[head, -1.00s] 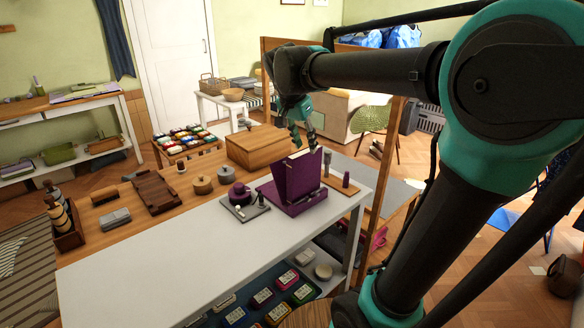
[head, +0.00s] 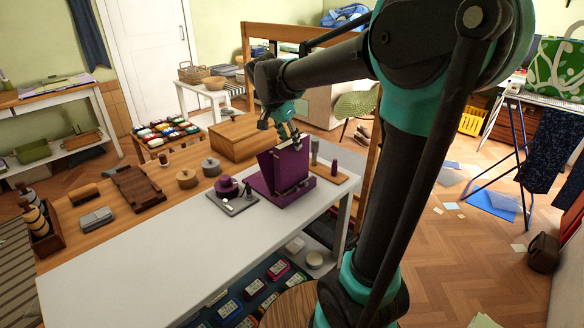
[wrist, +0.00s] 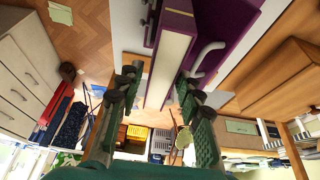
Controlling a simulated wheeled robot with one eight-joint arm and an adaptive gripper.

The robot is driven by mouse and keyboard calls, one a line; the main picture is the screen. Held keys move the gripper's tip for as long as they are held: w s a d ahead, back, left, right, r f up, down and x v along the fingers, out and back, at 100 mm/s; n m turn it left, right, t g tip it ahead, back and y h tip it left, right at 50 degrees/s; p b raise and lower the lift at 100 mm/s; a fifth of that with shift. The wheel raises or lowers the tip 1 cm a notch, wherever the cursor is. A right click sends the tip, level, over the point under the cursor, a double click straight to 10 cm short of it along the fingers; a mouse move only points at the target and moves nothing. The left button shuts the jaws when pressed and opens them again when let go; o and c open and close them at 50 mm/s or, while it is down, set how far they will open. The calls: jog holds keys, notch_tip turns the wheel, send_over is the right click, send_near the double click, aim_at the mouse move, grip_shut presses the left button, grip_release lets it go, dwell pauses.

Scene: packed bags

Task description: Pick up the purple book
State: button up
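The purple book (head: 287,166) stands upright, slightly tilted, in a purple holder (head: 300,193) near the right end of the white table. In the wrist view the book (wrist: 168,62) shows its pale page edge and purple cover between my fingers. My gripper (head: 287,136) is at the top edge of the book, with its green fingers pointing down. In the wrist view my gripper (wrist: 158,80) is open, one finger on each side of the book. A gap shows on the left side; contact on the right side is unclear.
A small purple pot (head: 227,187) on a grey tray stands left of the holder. A wooden box (head: 235,137) is behind it. A wooden board with small cylinders (head: 334,167) is to the right. The front of the white table (head: 150,265) is clear.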

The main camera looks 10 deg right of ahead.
aim_at(295, 151)
jog(key=shift+x, duration=2.8)
jog(key=shift+w+f, duration=0.15)
grip_shut()
